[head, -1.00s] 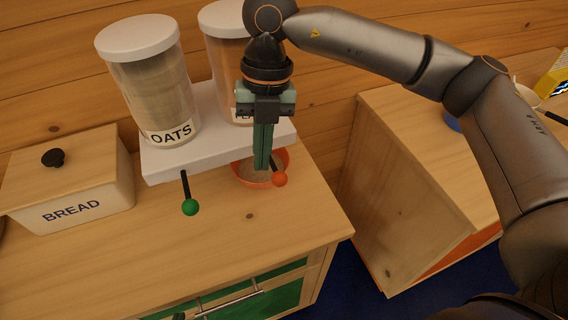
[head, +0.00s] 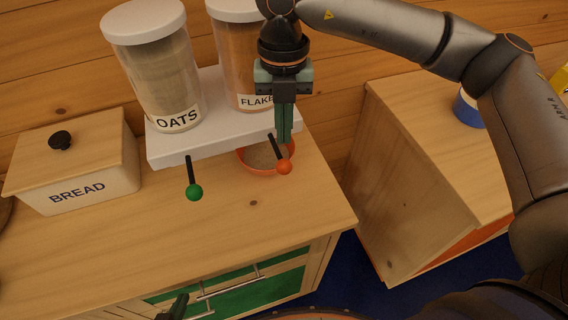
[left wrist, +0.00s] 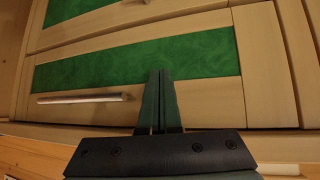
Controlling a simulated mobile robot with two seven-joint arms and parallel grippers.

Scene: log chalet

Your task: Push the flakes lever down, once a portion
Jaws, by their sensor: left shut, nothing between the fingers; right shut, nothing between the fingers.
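The flakes dispenser (head: 240,62) stands at the right of the white dispenser base, labelled FLAKES. Its lever is a dark rod with an orange ball (head: 284,167) at the front. My right gripper (head: 284,138) is shut and empty, pointing down just behind and above the orange ball; I cannot tell whether it touches the lever. An orange bowl (head: 252,168) sits under the flakes side, partly hidden by the lever. My left gripper (head: 176,304) shows at the bottom edge. In the left wrist view the left gripper (left wrist: 158,76) is shut and empty before a green drawer front.
The oats dispenser (head: 160,72) stands to the left, with a green-ball lever (head: 194,193). A bread box (head: 74,170) is at the far left. A blue item (head: 468,110) is on the right cabinet. The counter front (head: 240,215) is clear.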

